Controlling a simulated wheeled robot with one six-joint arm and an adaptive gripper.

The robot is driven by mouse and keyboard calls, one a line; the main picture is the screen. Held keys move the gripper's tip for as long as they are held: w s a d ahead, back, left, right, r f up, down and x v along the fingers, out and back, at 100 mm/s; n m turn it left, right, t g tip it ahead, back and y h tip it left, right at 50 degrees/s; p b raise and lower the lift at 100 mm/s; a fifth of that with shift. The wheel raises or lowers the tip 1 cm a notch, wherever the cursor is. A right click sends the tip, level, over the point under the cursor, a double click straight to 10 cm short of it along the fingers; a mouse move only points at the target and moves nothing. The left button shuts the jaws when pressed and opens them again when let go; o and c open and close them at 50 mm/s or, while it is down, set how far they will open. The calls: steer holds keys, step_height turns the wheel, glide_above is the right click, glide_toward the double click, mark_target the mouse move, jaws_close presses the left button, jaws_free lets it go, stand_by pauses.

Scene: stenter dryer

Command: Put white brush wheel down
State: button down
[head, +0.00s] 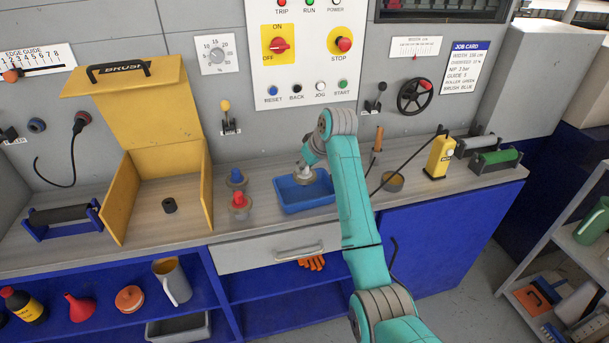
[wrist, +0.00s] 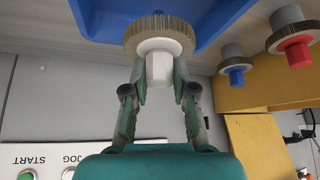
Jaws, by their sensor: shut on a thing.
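The white brush wheel has a white hexagonal hub (wrist: 160,46) and a tan bristled rim (wrist: 137,37). My gripper (wrist: 160,72) is shut on the hub, with one finger on each side. The tray also shows behind the wheel in the wrist view (wrist: 218,17). A blue-hubbed wheel (head: 236,179) and a red-hubbed wheel (head: 240,203) stand on the bench left of the tray.
The yellow brush box (head: 120,200) is open at left, with a dark spindle (head: 169,205) inside. The control panel (head: 305,60) rises behind the tray. Bench between box and wheels is narrow.

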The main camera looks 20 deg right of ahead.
mark_target(307, 172)
steer(key=shift+f, duration=1.7)
steer(key=c, duration=0.9)
jaws_free()
steer(key=shift+f, duration=0.1)
steer(key=shift+c, duration=0.2)
steer(key=v, duration=1.2)
steer(key=shift+s+d, duration=0.1)
